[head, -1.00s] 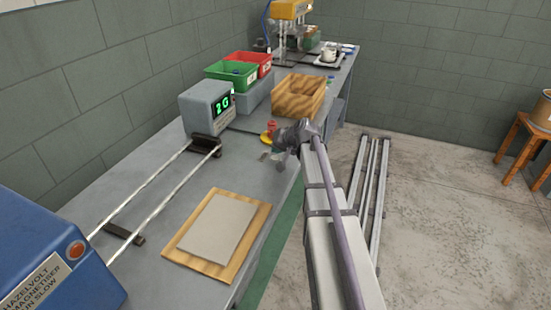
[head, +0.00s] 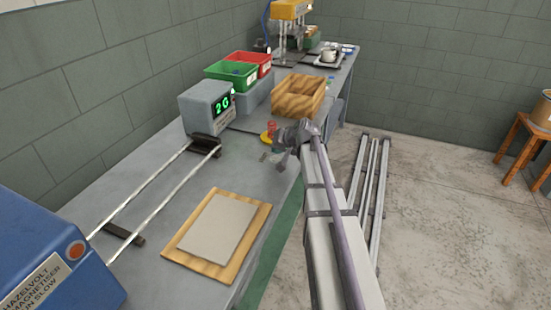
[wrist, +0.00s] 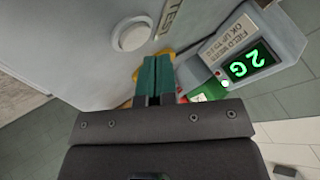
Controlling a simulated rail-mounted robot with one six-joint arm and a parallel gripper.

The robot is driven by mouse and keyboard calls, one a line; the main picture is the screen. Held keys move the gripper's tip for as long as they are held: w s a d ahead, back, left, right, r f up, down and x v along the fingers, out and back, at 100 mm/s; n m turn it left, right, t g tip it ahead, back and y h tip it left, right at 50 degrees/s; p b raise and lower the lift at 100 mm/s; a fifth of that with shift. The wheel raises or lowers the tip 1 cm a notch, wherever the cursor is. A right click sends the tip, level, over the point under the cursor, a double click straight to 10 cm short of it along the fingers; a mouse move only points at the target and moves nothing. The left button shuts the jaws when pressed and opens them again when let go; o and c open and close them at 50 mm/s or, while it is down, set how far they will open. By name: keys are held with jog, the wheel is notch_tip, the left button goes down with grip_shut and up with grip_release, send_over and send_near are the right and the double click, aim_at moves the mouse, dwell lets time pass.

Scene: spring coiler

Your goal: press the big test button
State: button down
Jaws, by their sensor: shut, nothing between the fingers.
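The big test button is a round white button (wrist: 133,36) in a pale ring on the grey bench top, beside a label ending in TEST (wrist: 174,16) in the wrist view. My gripper (wrist: 156,60) is shut and empty. Its dark green fingers lie together, with their tips just below and right of the button in that picture, apart from it in outline. I cannot tell their height above the bench.
A red knob on a yellow base (head: 269,132) stands close behind my gripper. A grey field meter (head: 207,108) shows 2G. Two rails run to a blue magnetiser (head: 60,255). A wooden box (head: 300,97) and red and green bins (head: 232,72) stand farther back.

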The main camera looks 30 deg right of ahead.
aim_at(277, 157)
dwell(0.3)
jog(key=shift+f+b, duration=0.4)
jog(key=shift+b, duration=0.05)
jog(key=shift+f+b, duration=0.35)
jog(key=shift+f, duration=0.05)
dwell(0.3)
jog(key=shift+r, duration=0.1)
jog(key=shift+r+p, duration=0.75)
jog(key=shift+p, duration=0.1)
notch_tip(277, 157, up, 5)
jog(key=p, duration=0.5)
jog(key=shift+r, duration=0.1)
